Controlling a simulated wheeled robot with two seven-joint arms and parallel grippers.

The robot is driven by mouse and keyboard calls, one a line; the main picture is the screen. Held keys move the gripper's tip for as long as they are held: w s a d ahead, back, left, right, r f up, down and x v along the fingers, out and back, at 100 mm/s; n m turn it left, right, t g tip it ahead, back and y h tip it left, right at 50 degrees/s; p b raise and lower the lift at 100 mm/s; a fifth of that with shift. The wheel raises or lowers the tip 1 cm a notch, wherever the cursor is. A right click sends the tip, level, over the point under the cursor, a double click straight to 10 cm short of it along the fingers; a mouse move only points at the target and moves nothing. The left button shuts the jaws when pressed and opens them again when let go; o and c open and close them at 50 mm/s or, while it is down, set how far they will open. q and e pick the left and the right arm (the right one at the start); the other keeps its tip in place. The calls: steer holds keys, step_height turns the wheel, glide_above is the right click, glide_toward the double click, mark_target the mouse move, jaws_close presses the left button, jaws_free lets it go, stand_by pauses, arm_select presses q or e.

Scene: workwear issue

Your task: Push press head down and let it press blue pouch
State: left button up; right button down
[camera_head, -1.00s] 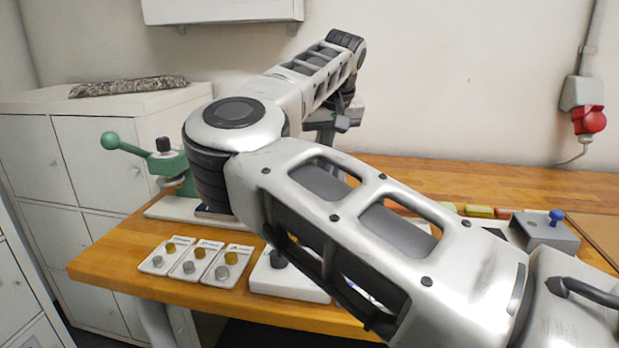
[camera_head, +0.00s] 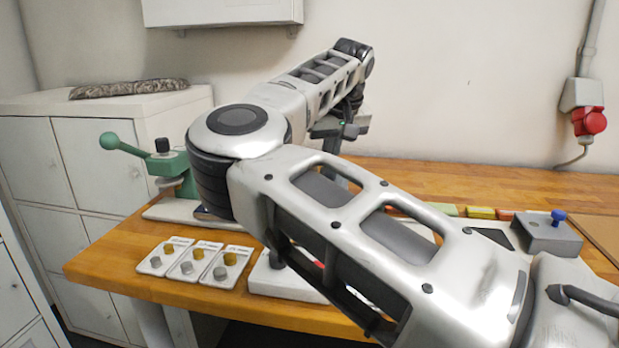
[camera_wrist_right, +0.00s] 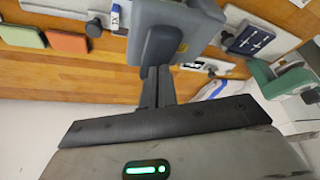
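The grey press head (camera_wrist_right: 165,32) fills the upper middle of the right wrist view. My right gripper (camera_wrist_right: 157,75) points at it with its dark fingers side by side, and their tips meet or overlap its near edge; firm contact is hard to judge. In the head view my right gripper (camera_head: 353,102) is at the back of the table beside a grey part of the press (camera_head: 335,128), largely behind my own arm. A blue-edged pale item (camera_wrist_right: 213,90), perhaps the blue pouch, shows partly beside the press head. My left gripper is out of view.
A green lever press (camera_head: 172,168) stands at the table's left. Cards with knobs (camera_head: 187,262) lie at the front left. A grey box with a blue knob (camera_head: 548,236) is at the right. The back right of the wooden table (camera_head: 450,180) is clear.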

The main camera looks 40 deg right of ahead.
steer(key=shift+f, duration=0.3)
steer(key=shift+s+d+f+b, duration=0.2)
steer(key=shift+s+f+b, duration=0.1)
steer(key=shift+f+b, duration=0.3)
steer(key=shift+r, duration=0.1)
stand_by(0.4)
